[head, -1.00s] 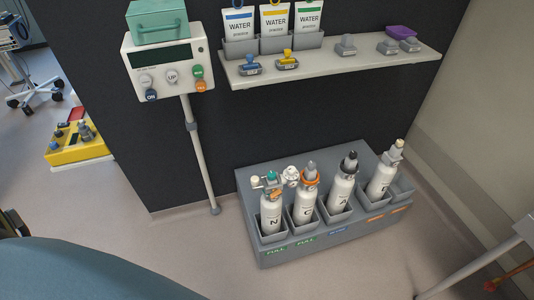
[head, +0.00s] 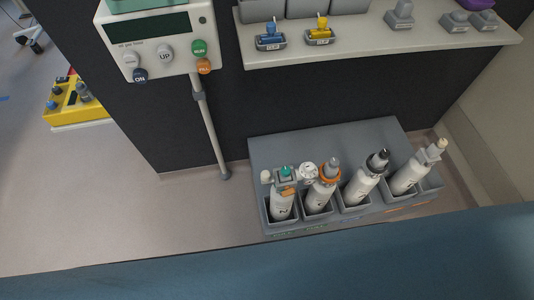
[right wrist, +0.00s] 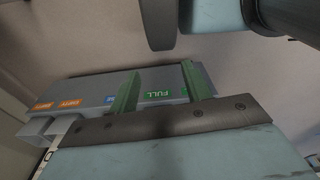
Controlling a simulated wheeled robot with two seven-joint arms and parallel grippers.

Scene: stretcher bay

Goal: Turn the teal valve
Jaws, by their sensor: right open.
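The teal valve (head: 286,171) sits on top of the leftmost white cylinder (head: 282,204) in the grey rack (head: 330,138). A small round white gauge (head: 308,171) is to the right of the valve. My right gripper (right wrist: 161,90) shows only in the right wrist view, its two green fingers apart with nothing between them. Beyond the fingers is the rack's front (right wrist: 90,92) with green FULL, blue and orange labels. The valve cannot be made out in that view. No gripper shows in the head view, and my left gripper is in neither view.
Three more cylinders stand in the rack, one with an orange collar (head: 328,171). A shelf (head: 385,42) with small coloured fittings is above. A white control box (head: 158,45) on a pole is at left. A wide blue surface (head: 300,262) crosses the bottom.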

